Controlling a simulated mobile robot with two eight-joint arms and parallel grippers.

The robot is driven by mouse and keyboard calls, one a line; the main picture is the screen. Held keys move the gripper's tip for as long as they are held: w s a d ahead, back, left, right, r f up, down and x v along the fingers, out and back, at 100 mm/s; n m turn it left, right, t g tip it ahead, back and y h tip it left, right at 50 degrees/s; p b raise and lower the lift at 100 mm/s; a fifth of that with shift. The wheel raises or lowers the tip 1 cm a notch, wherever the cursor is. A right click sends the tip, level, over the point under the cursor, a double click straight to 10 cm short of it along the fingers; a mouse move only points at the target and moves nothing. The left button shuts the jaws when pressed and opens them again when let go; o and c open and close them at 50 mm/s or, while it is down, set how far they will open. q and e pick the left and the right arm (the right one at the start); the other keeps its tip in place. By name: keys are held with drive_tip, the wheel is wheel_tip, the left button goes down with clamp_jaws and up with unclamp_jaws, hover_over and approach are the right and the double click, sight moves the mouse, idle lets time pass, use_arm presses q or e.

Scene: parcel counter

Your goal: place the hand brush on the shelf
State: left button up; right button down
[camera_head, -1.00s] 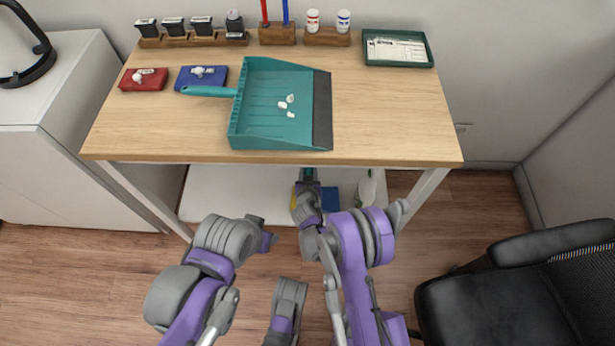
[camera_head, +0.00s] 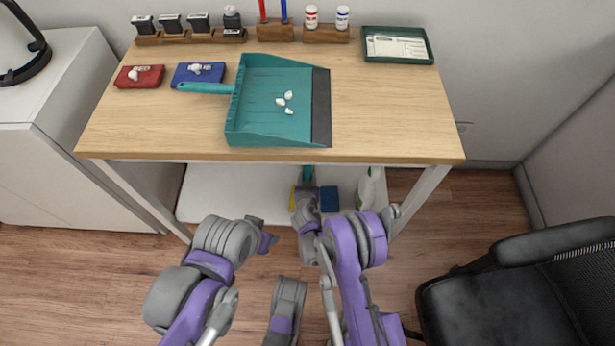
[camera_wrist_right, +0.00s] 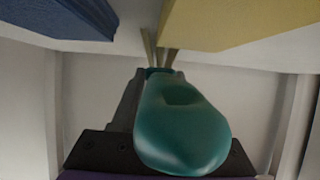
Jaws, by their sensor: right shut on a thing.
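The hand brush shows as a teal handle (camera_wrist_right: 180,125) in the right wrist view. In the head view a small teal part of the brush (camera_head: 307,173) shows below the table's front edge, over the white lower shelf (camera_head: 232,190). My right gripper (camera_head: 306,190) is shut on the brush handle, between a yellow block and a blue block. The far end of the brush is mostly hidden, so I cannot tell whether it touches the shelf. My left gripper (camera_head: 264,232) is in front of the shelf, away from the brush; its jaw opening is unclear.
The blue block (camera_head: 329,198) and yellow block (camera_wrist_right: 240,25) flank the brush closely. A white bottle (camera_head: 368,188) stands to their right. Above, a teal dustpan (camera_head: 272,100) with white bits lies on the wooden tabletop (camera_head: 395,115). A black chair (camera_head: 520,280) is at right.

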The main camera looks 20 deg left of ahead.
drive_tip(key=shift+c, duration=2.1)
unclamp_jaws()
drive_tip(key=shift+f, duration=0.35)
drive_tip(key=shift+r, duration=0.2)
drive_tip(key=shift+r+p, duration=0.3)
drive_tip(key=shift+p, duration=0.05)
drive_tip(key=v, duration=0.3)
drive_tip(key=p+v, duration=0.1)
drive_tip(key=v, duration=0.2)
drive_tip(key=p+v, duration=0.1)
drive_tip(key=v, duration=0.2)
drive_tip(key=shift+w+r, duration=0.1)
drive_tip(key=shift+r, duration=0.2)
drive_tip(key=shift+s+d+b, duration=0.15)
drive_tip(key=shift+s+b, duration=0.55)
drive_tip(key=shift+b, duration=0.45)
drive_tip(key=shift+s+d+r+b, duration=0.15)
drive_tip(key=shift+s+r+b, duration=0.2)
drive_tip(key=shift+b, duration=0.35)
drive_tip(key=shift+s+d+r, duration=0.1)
drive_tip(key=shift+s+r, duration=0.15)
drive_tip(key=shift+s, duration=0.05)
